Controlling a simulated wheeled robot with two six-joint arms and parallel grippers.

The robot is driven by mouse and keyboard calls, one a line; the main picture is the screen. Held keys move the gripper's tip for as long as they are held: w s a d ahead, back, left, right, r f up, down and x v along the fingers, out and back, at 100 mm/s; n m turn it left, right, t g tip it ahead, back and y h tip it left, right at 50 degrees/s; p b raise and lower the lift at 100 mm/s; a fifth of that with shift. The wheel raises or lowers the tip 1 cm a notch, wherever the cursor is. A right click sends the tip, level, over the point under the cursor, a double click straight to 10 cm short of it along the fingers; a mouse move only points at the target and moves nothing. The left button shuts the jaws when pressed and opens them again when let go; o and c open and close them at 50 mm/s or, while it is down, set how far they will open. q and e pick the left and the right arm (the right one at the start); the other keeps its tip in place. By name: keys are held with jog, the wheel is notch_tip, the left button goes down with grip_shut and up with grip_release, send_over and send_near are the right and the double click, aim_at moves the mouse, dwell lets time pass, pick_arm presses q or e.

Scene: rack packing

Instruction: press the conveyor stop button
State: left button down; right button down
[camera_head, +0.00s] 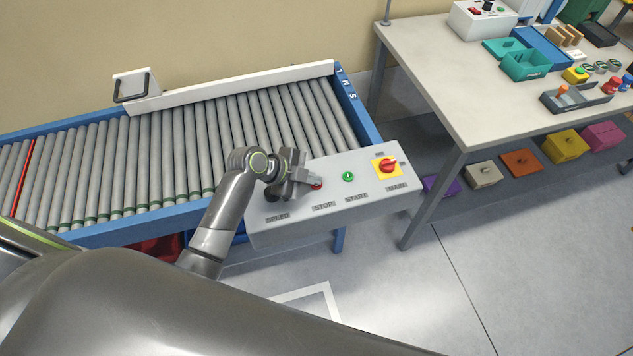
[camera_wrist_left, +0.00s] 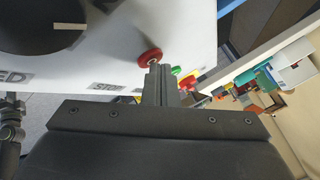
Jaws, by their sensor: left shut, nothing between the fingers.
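The control box (camera_head: 335,213) is grey, at the front right end of the conveyor, with labels SPEED, STOP, START and MAIN. The red stop button (camera_head: 316,186) sits above the STOP label, partly covered by my left gripper (camera_head: 318,182). In the left wrist view, the red stop button (camera_wrist_left: 150,57) is right at the fingertips of my shut, empty left gripper (camera_wrist_left: 156,68). The fingertips look to be touching it or very close; I cannot tell if it is pressed in. My right gripper is not in view.
The green start button (camera_head: 348,177) and the red-and-yellow main switch (camera_head: 385,166) are right of the stop button. A black speed knob (camera_wrist_left: 42,22) is on the other side. The roller conveyor (camera_head: 140,165) lies behind, and a workbench (camera_head: 425,75) with trays stands at right.

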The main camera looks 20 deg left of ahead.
aim_at(311, 186)
pick_arm(q)
jog(key=shift+r+p, duration=0.45)
jog(key=shift+r, duration=0.25)
notch_tip(311, 186, up, 5)
jog(key=p, duration=0.4)
jog(key=shift+r, duration=0.1)
jog(key=shift+s, duration=0.1)
dwell(0.5)
